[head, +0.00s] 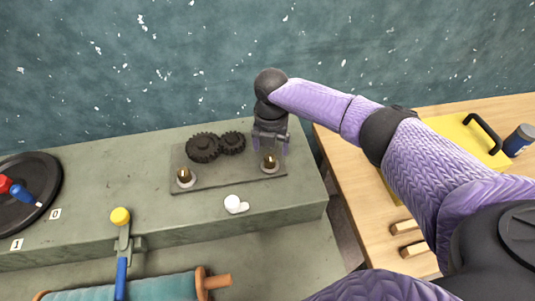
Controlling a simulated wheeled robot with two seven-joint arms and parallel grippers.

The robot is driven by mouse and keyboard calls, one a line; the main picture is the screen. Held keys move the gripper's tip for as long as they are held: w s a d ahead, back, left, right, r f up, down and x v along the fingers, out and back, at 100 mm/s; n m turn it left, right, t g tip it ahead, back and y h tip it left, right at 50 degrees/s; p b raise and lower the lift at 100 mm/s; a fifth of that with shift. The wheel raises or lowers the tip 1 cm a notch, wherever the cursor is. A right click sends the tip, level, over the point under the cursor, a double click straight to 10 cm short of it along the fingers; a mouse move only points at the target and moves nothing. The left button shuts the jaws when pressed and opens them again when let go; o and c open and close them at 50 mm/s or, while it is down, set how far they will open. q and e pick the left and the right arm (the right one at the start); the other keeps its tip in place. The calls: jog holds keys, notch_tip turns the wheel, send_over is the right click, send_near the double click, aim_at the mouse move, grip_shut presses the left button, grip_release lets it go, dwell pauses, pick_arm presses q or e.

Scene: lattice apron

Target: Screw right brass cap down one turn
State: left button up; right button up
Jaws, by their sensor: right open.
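The right brass cap (269,161) sits upright on a pale round base at the right end of a dark plate (230,184) on the green-grey bench. My right gripper (270,151) is directly above and around it, pointing down, with its fingers open on either side of the cap. Whether the fingers touch the cap cannot be told. The left brass cap (184,175) stands on a similar pale base at the plate's left end. My left gripper is not in view.
Two dark gears (203,147) lie at the plate's back. A white knob (233,203) is in front of the plate. A yellow-knobbed lever (120,216) stands front left, a black dial (40,180) far left. A wooden table with a yellow board (461,140) is at right.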

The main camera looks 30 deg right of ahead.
aim_at(270, 157)
notch_tip(270, 157, down, 5)
jog(key=shift+r+b, duration=0.1)
jog(key=shift+b, duration=0.45)
jog(key=shift+w, duration=0.1)
grip_shut()
